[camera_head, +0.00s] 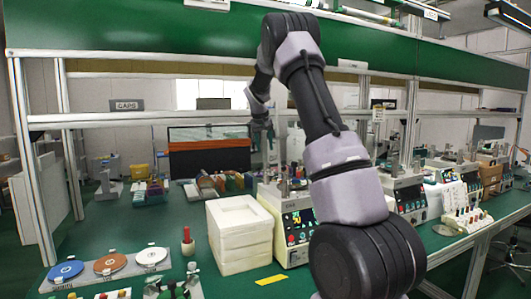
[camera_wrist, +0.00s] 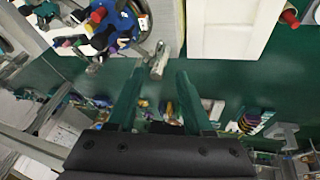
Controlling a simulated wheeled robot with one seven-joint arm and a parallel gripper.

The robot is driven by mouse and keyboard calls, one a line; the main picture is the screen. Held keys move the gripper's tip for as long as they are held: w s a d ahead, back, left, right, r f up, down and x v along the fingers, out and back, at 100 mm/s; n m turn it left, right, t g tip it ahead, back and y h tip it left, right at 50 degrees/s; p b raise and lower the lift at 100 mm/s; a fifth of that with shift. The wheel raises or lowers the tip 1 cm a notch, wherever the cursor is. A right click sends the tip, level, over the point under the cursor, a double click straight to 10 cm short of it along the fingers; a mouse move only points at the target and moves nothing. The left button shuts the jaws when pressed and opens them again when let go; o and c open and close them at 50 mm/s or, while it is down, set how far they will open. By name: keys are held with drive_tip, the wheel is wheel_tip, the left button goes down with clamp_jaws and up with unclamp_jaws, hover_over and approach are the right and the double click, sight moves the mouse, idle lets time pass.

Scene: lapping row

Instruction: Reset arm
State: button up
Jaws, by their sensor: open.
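My arm rises from the lower right of the head view and bends over at the top. My gripper (camera_head: 262,132) hangs in the air over the back of the green bench (camera_head: 130,222). In the wrist view my gripper (camera_wrist: 158,92) has its two green fingers spread apart. Nothing is seen held between them. A small metal piece (camera_wrist: 160,58) shows beyond the fingertips in that view. Part of the bench behind my arm is hidden in the head view.
A white block stack (camera_head: 240,235) stands beside a control box (camera_head: 290,222) with lit digits. Blue (camera_head: 65,270), orange (camera_head: 110,264) and white (camera_head: 152,256) discs lie at the front left. A shelf rail (camera_head: 170,117) crosses near gripper height. Several machines line the right.

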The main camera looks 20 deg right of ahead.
idle(0.4)
drive_tip(key=s+a+r+t+y, duration=0.1)
drive_tip(key=s+a+r, duration=0.25)
drive_tip(key=s, duration=0.45)
drive_tip(key=s+a+r+m+y, duration=0.15)
drive_tip(key=s+r, duration=0.25)
drive_tip(key=s, duration=0.4)
drive_tip(key=s+a+r+t+y, duration=0.1)
drive_tip(key=s+a+r, duration=0.3)
drive_tip(key=s, duration=0.3)
drive_tip(key=s+a+f, duration=0.2)
drive_tip(key=s+a, duration=0.1)
drive_tip(key=s, duration=0.7)
drive_tip(key=s+a+f+t+y, duration=0.1)
drive_tip(key=s+a, duration=0.2)
drive_tip(key=s, duration=0.8)
drive_tip(key=shift+s+a+f, duration=0.25)
drive_tip(key=shift+a+f, duration=0.05)
drive_tip(key=shift+f, duration=0.05)
